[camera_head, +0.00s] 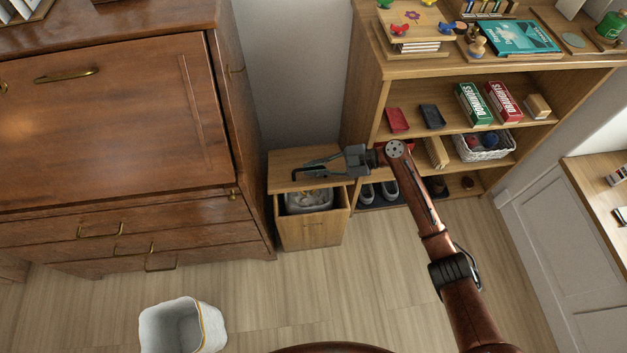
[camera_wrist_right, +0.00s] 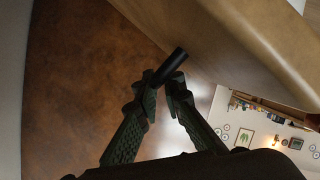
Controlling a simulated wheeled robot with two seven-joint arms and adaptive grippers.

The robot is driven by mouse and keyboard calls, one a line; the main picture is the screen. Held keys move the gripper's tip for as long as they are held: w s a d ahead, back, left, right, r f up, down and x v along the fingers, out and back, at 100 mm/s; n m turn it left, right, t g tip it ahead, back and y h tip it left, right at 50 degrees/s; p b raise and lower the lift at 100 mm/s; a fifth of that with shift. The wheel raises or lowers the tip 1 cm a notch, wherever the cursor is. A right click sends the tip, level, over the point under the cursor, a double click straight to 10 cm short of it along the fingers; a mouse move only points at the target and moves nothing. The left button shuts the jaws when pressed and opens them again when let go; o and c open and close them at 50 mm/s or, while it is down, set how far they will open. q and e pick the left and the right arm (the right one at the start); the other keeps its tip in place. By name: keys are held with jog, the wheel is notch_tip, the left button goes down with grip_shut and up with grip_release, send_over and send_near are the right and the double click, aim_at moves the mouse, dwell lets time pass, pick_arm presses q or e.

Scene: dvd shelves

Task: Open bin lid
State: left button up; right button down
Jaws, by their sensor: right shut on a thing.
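The wooden bin (camera_head: 312,234) stands on the floor between the dark cabinet and the shelf. Its wooden lid (camera_head: 285,160) is raised at the back, and the open top shows crumpled grey-white contents (camera_head: 310,198). My right gripper (camera_head: 296,171) reaches in from the right across the lid's front edge. In the right wrist view the right gripper (camera_wrist_right: 163,88) is shut on a short black bar, the lid handle (camera_wrist_right: 171,66). A light wooden panel, seemingly the lid (camera_wrist_right: 230,45), is beside the bar. My left gripper is not in view.
A brown cabinet (camera_head: 110,120) with drawers stands close at the left of the bin. A shelf (camera_head: 365,100) with games, shoes and a basket (camera_head: 485,147) stands at the right. A white waste basket (camera_head: 170,325) is on the open floor in front.

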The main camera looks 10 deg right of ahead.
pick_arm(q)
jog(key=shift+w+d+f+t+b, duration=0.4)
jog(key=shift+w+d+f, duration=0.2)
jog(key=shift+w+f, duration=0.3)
pick_arm(e)
jog(key=shift+w+r+m+g, duration=0.3)
jog(key=shift+w+r+m, duration=0.1)
jog(key=shift+w+r, duration=0.7)
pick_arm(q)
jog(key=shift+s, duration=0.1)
pick_arm(e)
jog(key=c, duration=2.3)
grip_release()
notch_tip(320, 180, up, 10)
jog(key=shift+f, duration=0.1)
